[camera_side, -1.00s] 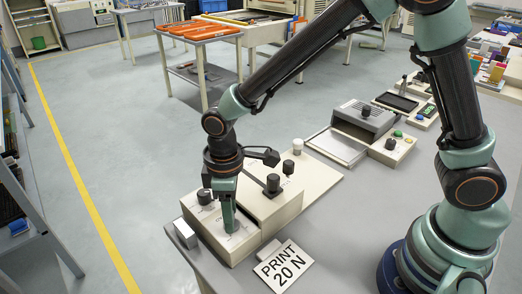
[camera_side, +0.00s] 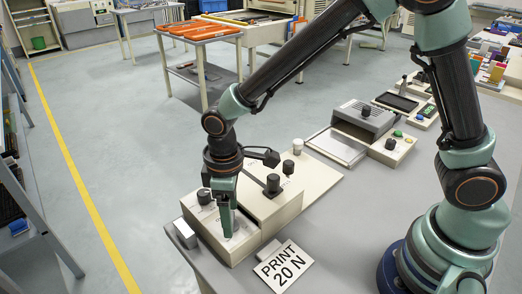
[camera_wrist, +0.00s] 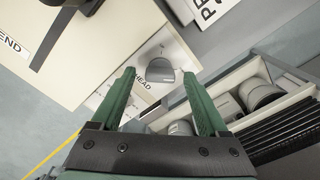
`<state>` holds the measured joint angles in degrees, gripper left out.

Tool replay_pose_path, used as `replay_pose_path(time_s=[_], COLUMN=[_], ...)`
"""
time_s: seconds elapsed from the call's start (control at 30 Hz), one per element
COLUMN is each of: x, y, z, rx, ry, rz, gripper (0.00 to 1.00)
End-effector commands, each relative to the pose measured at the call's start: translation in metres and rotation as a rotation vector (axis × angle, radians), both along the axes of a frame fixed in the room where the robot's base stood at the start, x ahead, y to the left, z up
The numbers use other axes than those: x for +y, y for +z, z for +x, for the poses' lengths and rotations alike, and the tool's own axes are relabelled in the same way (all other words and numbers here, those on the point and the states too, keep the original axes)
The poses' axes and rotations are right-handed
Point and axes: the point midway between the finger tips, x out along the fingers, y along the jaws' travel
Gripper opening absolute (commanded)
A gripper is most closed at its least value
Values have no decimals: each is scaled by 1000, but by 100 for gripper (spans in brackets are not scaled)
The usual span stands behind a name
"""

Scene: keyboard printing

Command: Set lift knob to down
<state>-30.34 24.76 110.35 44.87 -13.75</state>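My gripper (camera_side: 228,234) points down over the low front part of the cream machine (camera_side: 277,210). In the wrist view my gripper (camera_wrist: 158,76) is open, with its two green fingers apart. A rounded grey knob (camera_wrist: 160,70) shows between and just past the fingertips, on a pale plate with a label ending in "HEAD". I cannot tell whether the fingers touch it, or whether it is the lift knob. In the side view my fingers hide this knob. Another dark knob (camera_side: 204,196) stands on the machine, left of my gripper.
A dark lever (camera_side: 273,183) and a black knob (camera_side: 288,167) stand on the machine to the right. A "PRINT 20 N" card (camera_side: 284,266) lies in front. A small metal block (camera_side: 185,234) is at the left.

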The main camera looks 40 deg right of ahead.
Motion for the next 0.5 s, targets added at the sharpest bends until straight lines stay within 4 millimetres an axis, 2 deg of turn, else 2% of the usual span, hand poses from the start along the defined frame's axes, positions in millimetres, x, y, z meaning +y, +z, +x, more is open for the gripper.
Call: replay_pose_path(time_s=[0.17,0.5], x=[0,0], y=[11,78], z=[1,1], rx=[-3,-6], ry=[1,0], rz=[1,3], gripper=[78,78])
